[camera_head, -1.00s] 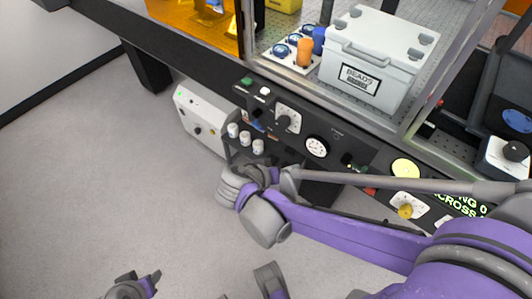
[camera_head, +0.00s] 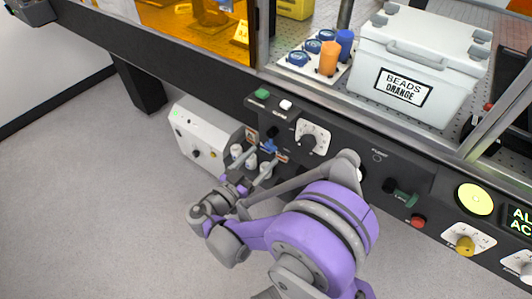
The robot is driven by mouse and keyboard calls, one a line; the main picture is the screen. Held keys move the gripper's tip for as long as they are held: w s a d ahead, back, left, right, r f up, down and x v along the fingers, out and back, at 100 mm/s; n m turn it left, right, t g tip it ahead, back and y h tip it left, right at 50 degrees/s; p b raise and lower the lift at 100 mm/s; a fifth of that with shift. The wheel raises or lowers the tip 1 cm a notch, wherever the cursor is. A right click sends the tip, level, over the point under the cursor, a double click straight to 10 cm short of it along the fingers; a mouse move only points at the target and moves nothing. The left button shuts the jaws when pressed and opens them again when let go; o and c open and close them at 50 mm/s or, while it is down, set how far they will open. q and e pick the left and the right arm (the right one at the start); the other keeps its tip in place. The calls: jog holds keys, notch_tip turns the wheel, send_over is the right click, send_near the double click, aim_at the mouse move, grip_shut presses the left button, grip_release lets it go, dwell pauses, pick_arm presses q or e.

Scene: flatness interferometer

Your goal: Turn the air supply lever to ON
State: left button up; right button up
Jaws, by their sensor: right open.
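I see no clear contact between fingers and lever. My left gripper is not in view.
The dial knob (camera_head: 307,143) and a green lever (camera_head: 400,193) are to the right on the panel. Green (camera_head: 262,94) and white (camera_head: 286,105) buttons sit above. A white box (camera_head: 200,135) stands below the bench. A beads container (camera_head: 415,65) rests on the benchtop.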

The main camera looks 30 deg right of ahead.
aim_at(269, 149)
jog(key=x, duration=0.3)
jog(key=shift+w+d, duration=0.15)
grip_shut()
dwell(0.3)
